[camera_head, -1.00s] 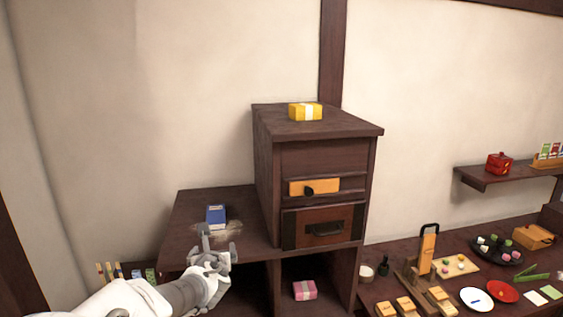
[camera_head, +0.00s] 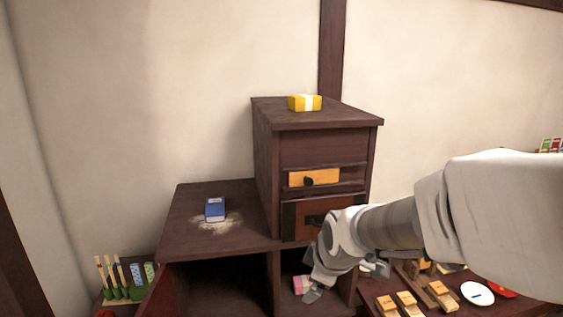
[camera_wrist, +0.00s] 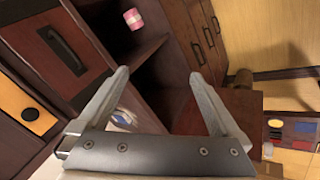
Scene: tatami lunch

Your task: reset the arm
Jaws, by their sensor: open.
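My arm reaches in from the right in the head view. My gripper (camera_head: 318,284) is in front of the cabinet's lower right compartment, pointing down and left. In the wrist view my gripper (camera_wrist: 158,76) has its two fingers spread apart with nothing between them. A pink package (camera_head: 298,284) lies in the open compartment, partly covered by my gripper in the head view. It also shows beyond the fingers in the wrist view (camera_wrist: 132,19).
A dark wooden cabinet (camera_head: 320,145) carries a yellow package (camera_head: 304,102). A blue box (camera_head: 215,209) lies on the lower top at left, on a pale powdery patch (camera_head: 232,222). Wooden blocks (camera_head: 407,301) and a white plate (camera_head: 477,293) are on the right table, partly behind my arm.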

